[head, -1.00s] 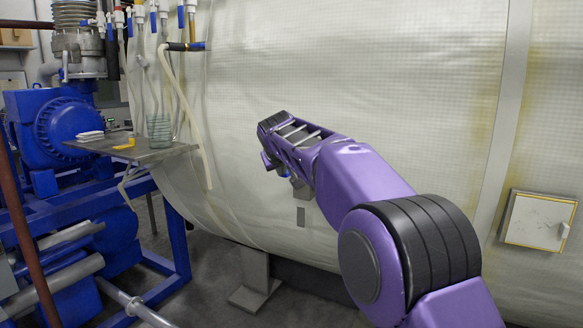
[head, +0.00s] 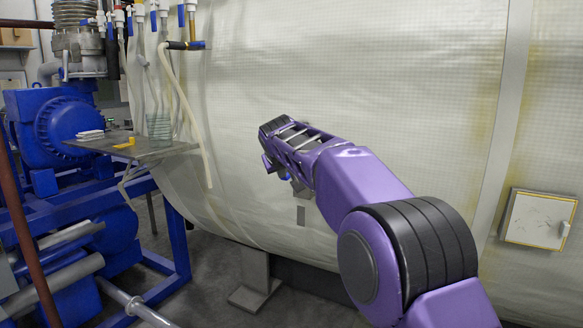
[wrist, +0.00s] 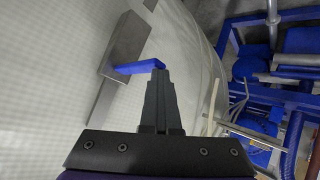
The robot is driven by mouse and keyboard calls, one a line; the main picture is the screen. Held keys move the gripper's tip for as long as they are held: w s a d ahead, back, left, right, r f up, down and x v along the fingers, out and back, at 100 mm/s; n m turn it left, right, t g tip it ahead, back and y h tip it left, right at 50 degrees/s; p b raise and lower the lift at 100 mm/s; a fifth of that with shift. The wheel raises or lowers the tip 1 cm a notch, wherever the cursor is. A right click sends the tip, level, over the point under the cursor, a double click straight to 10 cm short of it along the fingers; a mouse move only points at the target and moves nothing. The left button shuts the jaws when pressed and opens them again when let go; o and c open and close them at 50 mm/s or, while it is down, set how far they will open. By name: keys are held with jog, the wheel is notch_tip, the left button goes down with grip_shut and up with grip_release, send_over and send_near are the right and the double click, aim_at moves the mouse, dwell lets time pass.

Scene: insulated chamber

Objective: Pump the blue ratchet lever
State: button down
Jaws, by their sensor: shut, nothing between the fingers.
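The blue ratchet lever (wrist: 137,67) juts from a grey metal mount (wrist: 128,40) on the pale chamber wall in the wrist view. My gripper (wrist: 159,74) is shut and empty. Its fingertips are at the lever's free end; I cannot tell whether they touch it. In the head view my arm hides most of the mount and the fingers. A grey lower part of the mount (head: 301,215) shows below my wrist, and small blue bits beside the wrist are too small to tell apart.
A small metal shelf (head: 160,152) with a glass beaker (head: 159,128) stands to the left. Blue pump machinery (head: 62,130) fills the far left. A hose (head: 187,110) hangs along the wall. A white wall box (head: 538,219) is at the right.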

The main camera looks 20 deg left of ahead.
jog(key=w+f+b, duration=0.1)
jog(key=w+f, duration=0.2)
jog(key=f, duration=0.3)
jog(key=shift+d+f, duration=0.15)
jog(key=shift+f, duration=0.2)
dwell(0.8)
jog(key=shift+s+r+p, duration=0.2)
jog(key=shift+s+r, duration=0.05)
jog(key=shift+r, duration=0.45)
jog(key=shift+s+r+p, duration=0.25)
jog(key=shift+s+r, duration=0.05)
jog(key=shift+r, duration=0.4)
jog(key=shift+s+r+p, duration=0.2)
jog(key=shift+s+r, duration=0.05)
jog(key=shift+r, duration=0.45)
jog(key=r, duration=0.1)
jog(key=s+r, duration=0.2)
jog(key=r, duration=0.1)
jog(key=shift+a, duration=0.2)
notch_tip(320, 180, up, 7)
jog(key=s, duration=0.2)
jog(key=shift+f, duration=0.15)
